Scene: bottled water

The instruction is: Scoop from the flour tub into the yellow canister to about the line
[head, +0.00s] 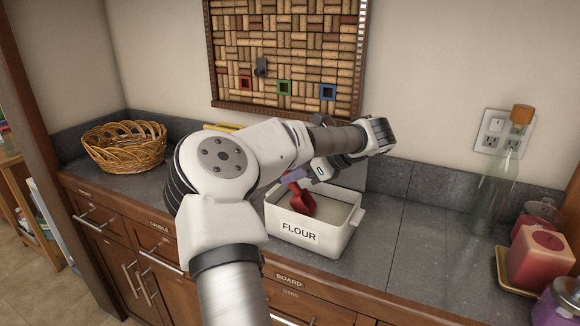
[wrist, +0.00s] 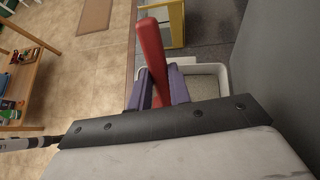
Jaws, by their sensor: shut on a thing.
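The white flour tub (head: 298,235), labelled FLOUR, stands on the counter with pale flour in it. Its rim also shows in the wrist view (wrist: 223,75). My gripper (head: 294,177) has purple fingers shut on the red scoop (head: 303,201). The scoop's bowl is within the tub's outline at its left side; I cannot tell whether it touches the flour. In the wrist view the scoop's red handle (wrist: 152,45) stands between my fingers (wrist: 157,88). A yellow-edged thing (wrist: 178,22), probably the yellow canister, is partly visible; in the head view my arm hides most of it (head: 222,127).
A wicker basket (head: 125,146) sits at the back left. A clear bottle with an orange cap (head: 497,180) and red candles (head: 541,255) stand at the right. The counter between tub and bottle is clear. A corkboard (head: 285,60) hangs behind.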

